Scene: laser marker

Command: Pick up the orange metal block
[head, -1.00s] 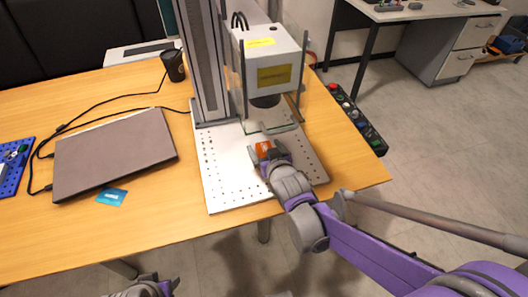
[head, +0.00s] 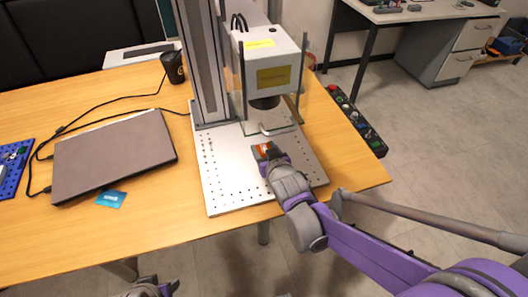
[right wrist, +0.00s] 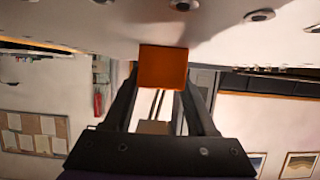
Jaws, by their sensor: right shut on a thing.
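The orange metal block (head: 263,150) is on the perforated metal plate (head: 226,183) below the laser head, at the tip of my right gripper (head: 265,153). In the right wrist view the orange block (right wrist: 163,67) sits between the two dark fingertips, which are shut on it. The plate's underside or top surface (right wrist: 120,22) fills the top of that view, close to the block. I cannot tell whether the block touches the plate. Part of my left gripper (head: 150,288) shows at the bottom edge of the head view; its fingers are not clear.
The laser marker's white head (head: 268,62) and clear guard with a handle (head: 278,130) hang just behind the block. A closed laptop (head: 115,153), blue card (head: 111,199) and black cup (head: 173,67) are at left.

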